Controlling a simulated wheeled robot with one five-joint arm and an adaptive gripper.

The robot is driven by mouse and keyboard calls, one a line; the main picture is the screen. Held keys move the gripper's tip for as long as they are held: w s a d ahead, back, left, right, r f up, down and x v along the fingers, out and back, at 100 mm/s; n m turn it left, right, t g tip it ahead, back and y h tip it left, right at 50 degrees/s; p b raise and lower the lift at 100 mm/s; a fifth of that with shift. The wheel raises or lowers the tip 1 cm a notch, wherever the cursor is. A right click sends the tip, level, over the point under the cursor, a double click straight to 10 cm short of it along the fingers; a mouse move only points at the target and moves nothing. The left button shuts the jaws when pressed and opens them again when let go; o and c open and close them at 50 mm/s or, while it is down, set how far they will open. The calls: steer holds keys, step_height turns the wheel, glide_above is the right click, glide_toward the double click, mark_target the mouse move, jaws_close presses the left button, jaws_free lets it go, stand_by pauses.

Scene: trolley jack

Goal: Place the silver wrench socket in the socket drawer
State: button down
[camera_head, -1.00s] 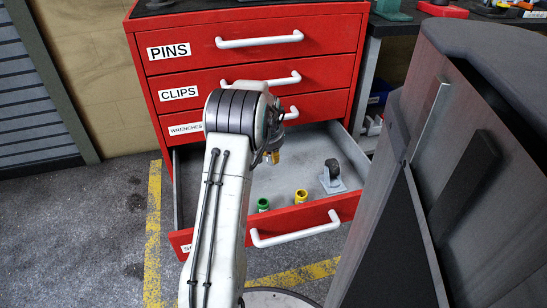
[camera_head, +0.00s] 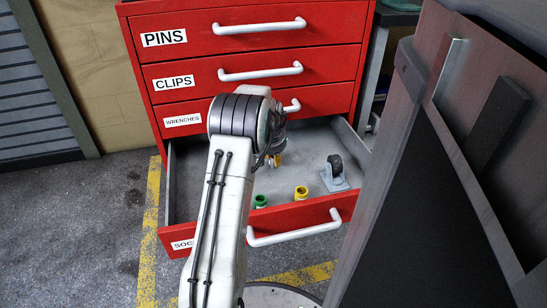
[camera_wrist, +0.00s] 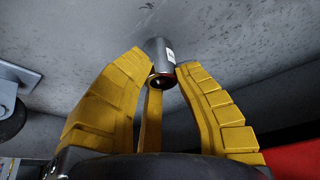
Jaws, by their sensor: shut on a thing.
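The silver wrench socket (camera_wrist: 161,58) is a short grey metal cylinder with a small white label. In the wrist view it sits between the tips of the yellow fingers of my gripper (camera_wrist: 166,72), which is shut on it. Grey drawer floor lies behind it; I cannot tell whether it touches the floor. In the head view my gripper (camera_head: 277,160) is over the open socket drawer (camera_head: 290,222), mostly hidden behind my arm. The socket cannot be made out there. The drawer is red outside, grey inside, with a white handle and a partly hidden label.
A green socket (camera_head: 260,201) and a yellow socket (camera_head: 301,193) stand near the drawer's front wall. A caster wheel (camera_head: 335,173) lies at the right. The closed WRENCHES drawer (camera_head: 215,122) is above. A large dark panelled object (camera_head: 430,180) fills the right side.

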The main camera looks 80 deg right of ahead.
steer(key=c, duration=1.1)
jaws_free()
steer(key=shift+o, duration=0.2)
steer(key=p+v, duration=0.9)
steer(key=v, duration=0.3)
